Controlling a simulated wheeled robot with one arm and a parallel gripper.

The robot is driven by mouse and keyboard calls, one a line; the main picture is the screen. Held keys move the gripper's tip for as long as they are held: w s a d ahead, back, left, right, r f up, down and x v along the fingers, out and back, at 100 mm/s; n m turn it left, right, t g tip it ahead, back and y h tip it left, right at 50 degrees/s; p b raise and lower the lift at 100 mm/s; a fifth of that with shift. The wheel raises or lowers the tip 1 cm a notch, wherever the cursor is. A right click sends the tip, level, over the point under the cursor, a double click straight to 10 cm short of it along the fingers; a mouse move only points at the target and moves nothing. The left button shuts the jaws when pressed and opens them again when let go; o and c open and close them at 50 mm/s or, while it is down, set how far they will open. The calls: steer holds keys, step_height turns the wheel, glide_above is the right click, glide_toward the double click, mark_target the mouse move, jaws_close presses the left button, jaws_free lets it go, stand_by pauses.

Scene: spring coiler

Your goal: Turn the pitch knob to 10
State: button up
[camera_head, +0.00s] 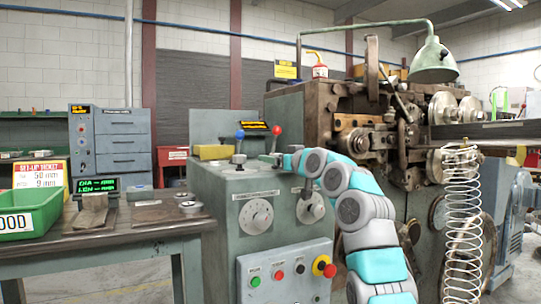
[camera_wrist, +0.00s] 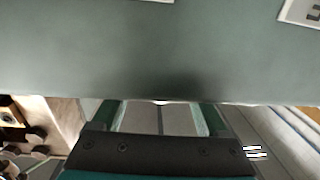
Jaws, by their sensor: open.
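The grey-green control cabinet (camera_head: 230,250) stands in the middle of the head view. Two round dials sit on its front: a left dial (camera_head: 256,216) and a right dial (camera_head: 312,207). Their labels and settings are too small to read, so I cannot tell which is the pitch knob. My gripper (camera_head: 270,159) is at the cabinet's upper edge, above both dials, and my arm passes close by the right dial. In the wrist view the open gripper (camera_wrist: 160,108) points at a plain grey-green surface (camera_wrist: 150,60); no knob shows between the fingers.
Levers with a blue ball (camera_head: 240,135) and a red ball (camera_head: 277,130) rise from the cabinet top near my gripper. A button box (camera_head: 287,273) juts out below the dials. The coiling machine (camera_head: 350,130) and a hanging spring (camera_head: 463,220) are at right, a workbench (camera_head: 110,235) at left.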

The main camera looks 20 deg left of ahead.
steer(key=shift+p+x, duration=0.8)
steer(key=shift+x, duration=0.4)
steer(key=shift+w+a, duration=0.2)
steer(key=shift+w, duration=0.05)
steer(key=shift+c, duration=0.3)
jaws_close()
